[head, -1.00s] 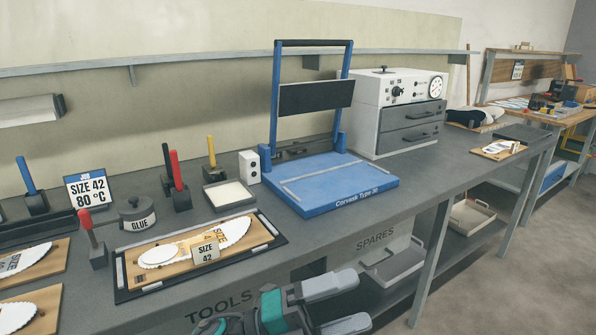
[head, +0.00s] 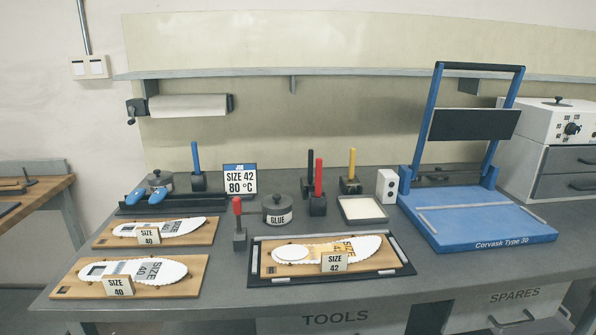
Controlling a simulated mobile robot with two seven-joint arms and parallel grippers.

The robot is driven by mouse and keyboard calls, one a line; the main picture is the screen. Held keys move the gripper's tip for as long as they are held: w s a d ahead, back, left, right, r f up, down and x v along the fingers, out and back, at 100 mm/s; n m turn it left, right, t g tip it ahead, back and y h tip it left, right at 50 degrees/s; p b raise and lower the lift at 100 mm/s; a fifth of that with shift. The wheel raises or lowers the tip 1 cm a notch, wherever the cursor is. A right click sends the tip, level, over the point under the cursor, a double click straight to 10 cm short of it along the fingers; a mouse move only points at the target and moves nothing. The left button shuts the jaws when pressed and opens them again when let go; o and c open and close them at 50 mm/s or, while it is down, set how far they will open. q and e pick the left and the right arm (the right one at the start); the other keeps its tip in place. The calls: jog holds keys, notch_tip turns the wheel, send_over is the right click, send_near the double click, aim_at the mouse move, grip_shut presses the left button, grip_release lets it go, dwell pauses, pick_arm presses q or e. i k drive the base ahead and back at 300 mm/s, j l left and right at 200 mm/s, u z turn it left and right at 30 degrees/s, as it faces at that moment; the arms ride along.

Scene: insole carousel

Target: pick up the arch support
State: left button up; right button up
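No piece is labelled as the arch support, and I cannot tell which it is. On the size 42 board (head: 268,268), a white insole (head: 368,246) lies with a separate white oval piece (head: 291,254) at its left end and a yellowish patch near the middle. A size 42 tag (head: 334,262) stands in front and hides part of it. Two small blue rounded pieces (head: 157,196) lie at a black rack (head: 175,204) at the back left. Neither of my grippers shows in the head view.
Two size 40 boards (head: 197,277) with white insoles lie at the left. A glue pot (head: 277,209), upright coloured handles and a shallow tray (head: 362,208) stand behind the size 42 board. The blue press (head: 480,225) stands at right. Bare grey bench lies along the front edge.

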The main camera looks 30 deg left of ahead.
aim_at(135, 196)
jog(key=u, duration=1.85)
jog(key=i+j+u, duration=0.2)
jog(key=i+j, duration=0.2)
jog(key=j, duration=0.25)
jog(key=i+j+u, duration=0.15)
jog(key=i+j, duration=0.3)
jog(key=j, duration=0.1)
